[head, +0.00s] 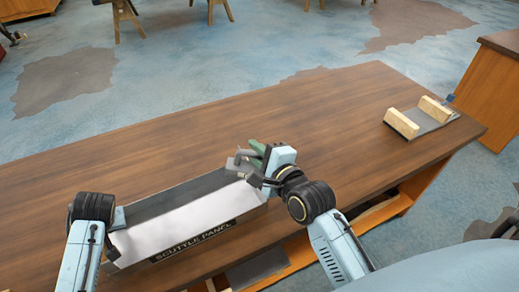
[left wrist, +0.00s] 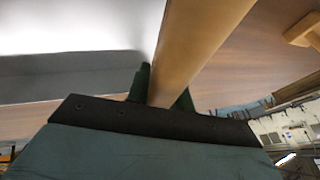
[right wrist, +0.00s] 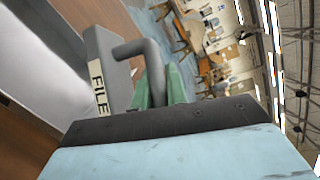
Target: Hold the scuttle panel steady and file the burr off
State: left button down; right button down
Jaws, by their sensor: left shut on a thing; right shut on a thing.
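The scuttle panel (head: 185,220), white with a dark grey top strip and a black name label, lies along the table's front edge. My left gripper (head: 118,222) is at its left end. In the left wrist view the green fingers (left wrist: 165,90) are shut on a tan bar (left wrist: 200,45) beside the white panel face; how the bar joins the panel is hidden. My right gripper (head: 262,160) is shut on the grey handle of the file (right wrist: 108,75), a grey block labelled FILE. The file is at the panel's right end; contact is unclear. I cannot make out the burr.
The brown wooden table (head: 310,130) is clear behind the panel and to the right. A grey plate with two pale wooden blocks (head: 402,123) sits at its far right. A wooden cabinet (head: 495,90) stands beyond the right end, and trestle legs stand on the blue floor behind.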

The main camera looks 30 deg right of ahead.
jog(key=w+d+m+y, duration=0.2)
jog(key=w+d+m, duration=0.35)
jog(key=m, duration=0.45)
jog(key=d+f+m, duration=0.1)
jog(key=d+f, duration=0.2)
jog(key=f, duration=0.1)
jog(key=s+d+f+m, duration=0.1)
jog(key=d+f+m, duration=0.1)
jog(key=f, duration=0.3)
jog(key=s+d+f+m+t, duration=0.1)
jog(key=d+f, duration=0.3)
jog(key=shift+f+m, duration=0.3)
jog(key=shift+s+a, duration=0.2)
jog(key=shift+a, duration=2.65)
jog(key=shift+s+a, duration=0.1)
jog(key=shift+a, duration=0.95)
